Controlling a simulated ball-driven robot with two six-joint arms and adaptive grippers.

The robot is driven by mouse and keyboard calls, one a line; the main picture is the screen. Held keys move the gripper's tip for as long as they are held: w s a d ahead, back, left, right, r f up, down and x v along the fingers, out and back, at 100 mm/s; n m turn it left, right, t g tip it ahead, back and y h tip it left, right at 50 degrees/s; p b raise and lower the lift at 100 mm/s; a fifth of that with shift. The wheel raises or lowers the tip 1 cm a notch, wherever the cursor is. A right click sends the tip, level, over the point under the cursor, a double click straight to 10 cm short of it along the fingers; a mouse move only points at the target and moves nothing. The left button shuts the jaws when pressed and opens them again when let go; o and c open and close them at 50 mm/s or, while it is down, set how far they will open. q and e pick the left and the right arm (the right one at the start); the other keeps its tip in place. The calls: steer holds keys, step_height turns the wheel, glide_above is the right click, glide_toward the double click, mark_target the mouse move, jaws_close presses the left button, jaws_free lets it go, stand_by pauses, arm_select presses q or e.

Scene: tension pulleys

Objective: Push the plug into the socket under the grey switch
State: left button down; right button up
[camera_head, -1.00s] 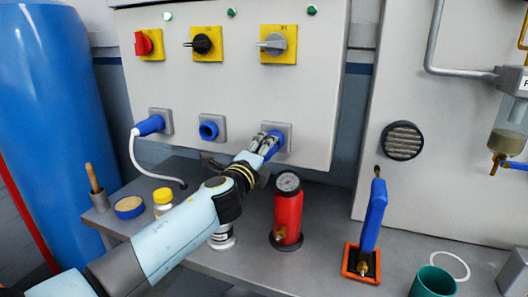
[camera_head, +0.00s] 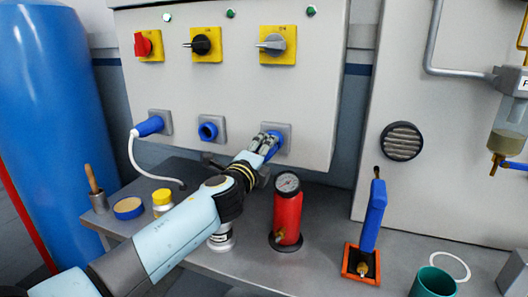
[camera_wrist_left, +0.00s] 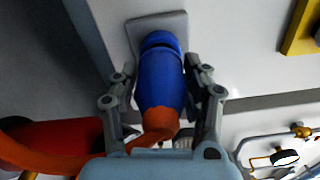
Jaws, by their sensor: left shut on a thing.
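The grey switch (camera_head: 272,43) is on a yellow plate at the right of the panel. Below it, the socket (camera_head: 286,132) sits on a grey square plate. My left gripper (camera_head: 267,143) is at this socket, shut on the blue plug. In the left wrist view the plug (camera_wrist_left: 160,85) lies between the two fingers, with an orange cable end at its back. Its front meets the blue socket collar at the grey plate. I cannot tell how deep it sits. My right gripper is not in view.
A red cylinder with a gauge (camera_head: 288,210) stands on the bench just right of my left arm. An empty blue socket (camera_head: 208,130) and a plug with a white cable (camera_head: 150,125) are to the left. A blue-handled tool (camera_head: 374,215) stands further right.

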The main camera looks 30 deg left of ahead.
arm_select(q)
steer(key=shift+w+a, duration=0.1)
steer(key=shift+w, duration=0.25)
steer(key=shift+b+x, duration=0.3)
steer(key=shift+x, duration=0.45)
stand_by(0.3)
steer(key=c, duration=0.5)
jaws_free()
steer(key=shift+c, duration=0.2)
steer(key=shift+s, duration=0.1)
